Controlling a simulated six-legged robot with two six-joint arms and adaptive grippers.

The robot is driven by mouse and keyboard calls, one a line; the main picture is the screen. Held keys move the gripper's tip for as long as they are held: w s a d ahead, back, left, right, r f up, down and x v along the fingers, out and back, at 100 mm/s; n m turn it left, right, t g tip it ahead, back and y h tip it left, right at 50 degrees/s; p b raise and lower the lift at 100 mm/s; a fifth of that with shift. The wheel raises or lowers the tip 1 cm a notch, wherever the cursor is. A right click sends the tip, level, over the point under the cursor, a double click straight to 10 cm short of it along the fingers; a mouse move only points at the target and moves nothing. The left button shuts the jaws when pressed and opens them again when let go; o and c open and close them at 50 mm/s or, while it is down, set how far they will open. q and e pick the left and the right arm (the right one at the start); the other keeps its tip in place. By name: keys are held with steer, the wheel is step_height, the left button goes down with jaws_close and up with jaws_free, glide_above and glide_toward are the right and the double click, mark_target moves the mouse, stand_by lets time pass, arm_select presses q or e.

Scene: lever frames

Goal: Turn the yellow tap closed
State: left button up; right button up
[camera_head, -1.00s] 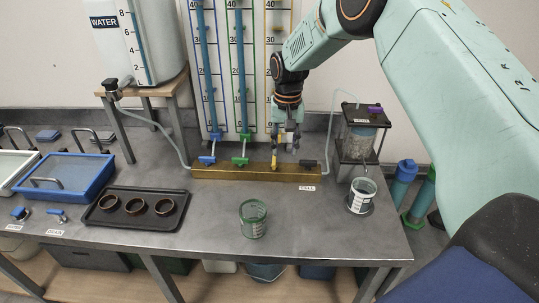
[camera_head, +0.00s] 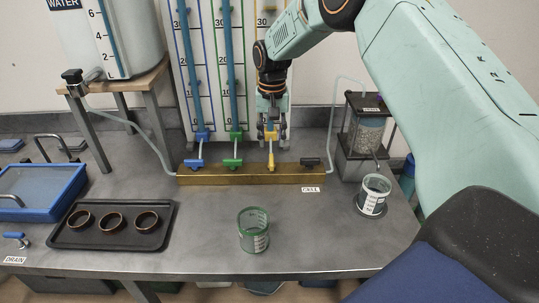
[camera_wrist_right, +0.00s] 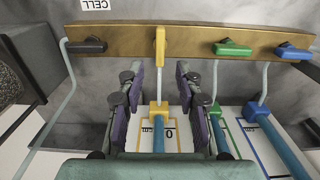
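The yellow tap (camera_head: 271,161) sits on the brass manifold bar (camera_head: 215,177), below the yellow-edged tube column. Its handle is in line with its tube; in the right wrist view the yellow handle (camera_wrist_right: 160,46) also points lengthwise, across the bar. My right gripper (camera_head: 271,112) is just above the tap in the head view. In the right wrist view the right gripper (camera_wrist_right: 158,78) is open and empty. Its two fingers straddle the line of the yellow tube, with the handle ahead of the tips, apart from them. My left gripper is not in view.
The green tap (camera_head: 233,162) and blue tap (camera_head: 194,163) are to the left, the black tap (camera_head: 311,162) to the right, all with handles crosswise. A green-rimmed beaker (camera_head: 253,238) and a black tray (camera_head: 65,236) with three rings stand in front.

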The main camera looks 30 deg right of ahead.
mark_target(272, 158)
step_height(272, 158, down, 6)
steer(key=shift+d+f, duration=0.1)
steer(key=shift+f, duration=0.15)
steer(key=shift+s+a+r, duration=0.15)
steer(key=shift+a+r, duration=0.05)
steer(key=shift+a, duration=0.05)
steer(key=shift+w+d+f, duration=0.2)
steer(key=c, duration=0.4)
steer(key=shift+a, duration=0.1)
jaws_close()
